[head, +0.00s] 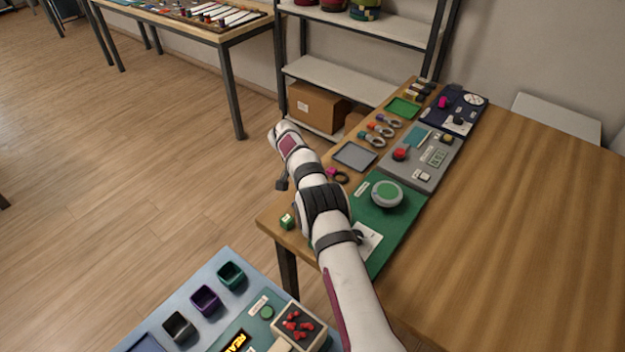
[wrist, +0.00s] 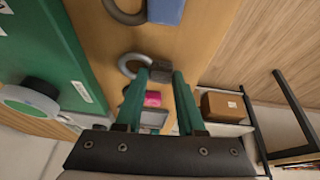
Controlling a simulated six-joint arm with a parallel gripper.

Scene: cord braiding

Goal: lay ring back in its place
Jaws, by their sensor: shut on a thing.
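My gripper (wrist: 163,74) has two green fingers. They are shut on the dark block of a grey ring (wrist: 128,66). The ring's loop sticks out to the left of the fingertips in the wrist view, over the wooden table strip beside the green mat (wrist: 55,45). I cannot tell whether the ring touches the table. In the head view my arm hides this ring and most of the gripper. Another ring (wrist: 122,12) with a blue block (wrist: 165,11) lies at the top of the wrist view. A pink piece (wrist: 152,99) shows between the fingers, beyond the held block.
A dark ring (head: 341,178) and several tagged rings (head: 380,131) lie along the table's left edge. A round green-topped device (head: 387,194) stands on the mat. A grey control panel (head: 425,157) is behind it. The table's right side (head: 520,230) is clear.

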